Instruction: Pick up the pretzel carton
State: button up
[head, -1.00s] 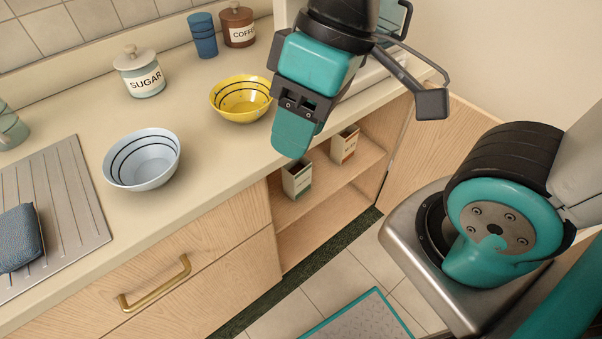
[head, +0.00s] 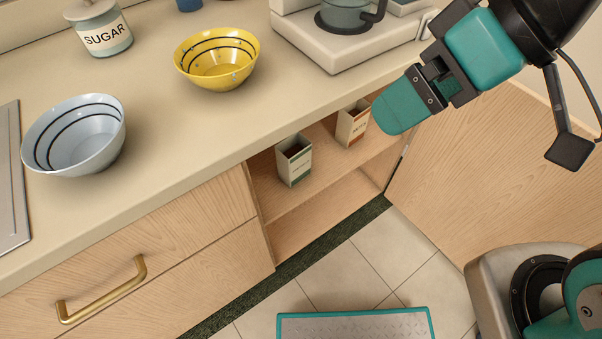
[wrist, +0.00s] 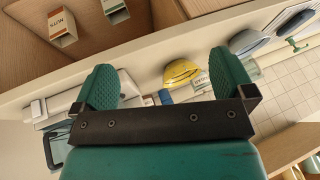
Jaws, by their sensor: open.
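Two open-topped cartons stand on the shelf inside the open cabinet. The left one, with a green-trimmed label (head: 294,160), is likely the pretzel carton, but its lettering is too small to read. It is partly cut off at the top of the wrist view (wrist: 115,8). The right one is an orange-trimmed nuts carton (head: 352,123), also in the wrist view (wrist: 62,27). My gripper (head: 398,108) is in front of the cabinet, to the right of both cartons in the head view. Its two teal fingers are apart in the wrist view (wrist: 163,84), with nothing held between them.
The counter (head: 180,140) overhangs the shelf, bearing a yellow bowl (head: 217,62), a pale blue bowl (head: 75,137) and a sugar jar (head: 100,28). An open cabinet door (head: 470,165) stands at the right. A teal-edged mat (head: 355,325) lies on the floor.

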jog(key=w+a+f+t+y+b, duration=0.2)
jog(key=w+f+t+b, duration=0.15)
jog(key=f+b, duration=0.95)
jog(key=w+a+f+t+y+b, duration=0.2)
jog(key=w+f+b, duration=0.2)
jog(key=f+b, duration=0.95)
jog(key=t+y+b, duration=0.2)
jog(key=t+b, duration=0.5)
jog(key=b, duration=1)
send_near(300, 154)
jog(key=shift+g, duration=0.25)
jog(key=p+x, duration=0.2)
jog(key=x, duration=0.5)
jog(key=shift+w+d, duration=0.1)
jog(key=shift+d, duration=0.1)
jog(key=shift+f+p+x, duration=0.2)
jog(key=shift+p+x, duration=0.1)
jog(key=shift+x, duration=2.8)
jog(key=c, duration=1.3)
jog(key=shift+r, duration=0.15)
